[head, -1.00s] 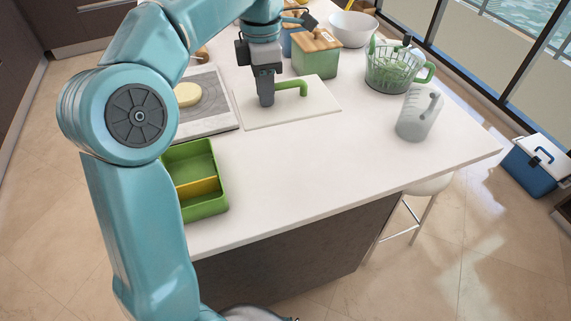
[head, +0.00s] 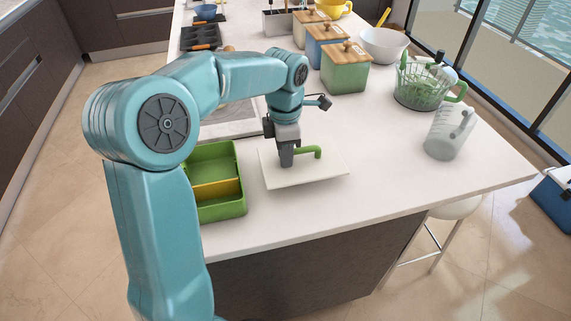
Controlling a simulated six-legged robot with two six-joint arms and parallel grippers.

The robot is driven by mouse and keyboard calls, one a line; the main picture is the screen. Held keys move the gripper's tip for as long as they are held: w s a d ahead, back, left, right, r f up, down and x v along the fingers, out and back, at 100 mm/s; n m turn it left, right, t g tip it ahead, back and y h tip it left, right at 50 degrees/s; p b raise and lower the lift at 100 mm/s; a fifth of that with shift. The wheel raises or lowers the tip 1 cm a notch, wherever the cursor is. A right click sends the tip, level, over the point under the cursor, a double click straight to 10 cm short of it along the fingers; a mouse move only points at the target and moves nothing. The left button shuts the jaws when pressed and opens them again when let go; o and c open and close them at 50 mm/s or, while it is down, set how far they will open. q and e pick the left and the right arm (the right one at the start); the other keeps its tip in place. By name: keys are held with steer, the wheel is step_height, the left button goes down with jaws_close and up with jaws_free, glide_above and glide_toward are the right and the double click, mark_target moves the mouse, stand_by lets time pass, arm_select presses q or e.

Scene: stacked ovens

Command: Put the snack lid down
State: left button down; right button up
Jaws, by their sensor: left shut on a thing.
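The snack lid (head: 325,172) is a flat cream-white panel with a green bent handle (head: 308,152) on top. My left gripper (head: 287,160) points down and is shut on the handle. The lid is level, at or just above the white counter; I cannot tell whether it touches. The green snack box (head: 212,160), with a yellow divider, stands open just left of the lid. My right gripper is not in view.
Green, blue and cream canisters with wooden lids (head: 345,68) stand behind the lid. A white bowl (head: 384,45), a green basket (head: 424,85) and a clear jug (head: 449,132) are to the right. The counter (head: 400,180) is clear between lid and jug.

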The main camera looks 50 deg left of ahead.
arm_select(q)
step_height(320, 180, down, 4)
steer(key=shift+r, duration=0.2)
steer(key=shift+s+r, duration=0.1)
steer(key=shift+s, duration=0.05)
steer(key=shift+b, duration=0.3)
steer(key=c, duration=1)
jaws_free()
steer(key=shift+f, duration=0.25)
steer(key=shift+r, duration=0.1)
